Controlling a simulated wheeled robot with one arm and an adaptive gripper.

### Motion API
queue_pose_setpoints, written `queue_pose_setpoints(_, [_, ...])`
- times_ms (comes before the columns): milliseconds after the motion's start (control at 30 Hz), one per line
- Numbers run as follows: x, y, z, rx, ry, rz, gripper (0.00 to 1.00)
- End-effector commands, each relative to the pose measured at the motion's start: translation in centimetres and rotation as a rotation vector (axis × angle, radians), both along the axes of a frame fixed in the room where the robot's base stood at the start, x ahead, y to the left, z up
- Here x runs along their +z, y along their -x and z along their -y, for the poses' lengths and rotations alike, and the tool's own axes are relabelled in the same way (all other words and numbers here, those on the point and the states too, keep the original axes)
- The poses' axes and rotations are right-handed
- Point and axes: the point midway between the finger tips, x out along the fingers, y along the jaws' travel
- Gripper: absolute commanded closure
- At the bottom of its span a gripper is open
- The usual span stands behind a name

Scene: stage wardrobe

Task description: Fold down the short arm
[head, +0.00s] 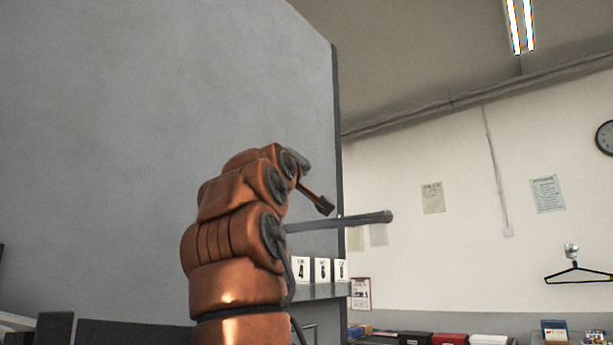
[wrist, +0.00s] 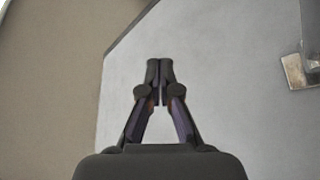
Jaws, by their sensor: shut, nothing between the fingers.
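A slim grey bar (head: 345,221), which looks like the short arm, sticks out nearly level to the right in the head view, in front of the grey panel's edge. Its left end meets or passes behind my orange arm; I cannot tell which. My gripper (head: 325,206) appears small above the bar, pointing down and right, apparently apart from it. In the wrist view my gripper (wrist: 160,68) is shut and empty, fingertips together against the grey panel (wrist: 220,70). A brownish metal plate (wrist: 298,72) with a grey piece above it shows at the right edge; whether it belongs to the short arm is unclear.
The tall grey panel (head: 150,110) fills the left of the head view. Numbered white cards (head: 322,270) stand on a ledge below the bar. A hanger (head: 577,273) hangs on the far wall, above a counter with boxes (head: 450,339). Space right of the bar looks open.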

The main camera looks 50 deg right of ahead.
Motion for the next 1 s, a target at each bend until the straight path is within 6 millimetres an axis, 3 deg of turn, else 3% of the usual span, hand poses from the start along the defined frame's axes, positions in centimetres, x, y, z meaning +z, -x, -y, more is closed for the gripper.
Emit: queue_pose_setpoints(1000, [-5.2, 3.4, 0.1, 0.001, -0.006, 0.138, 1.00])
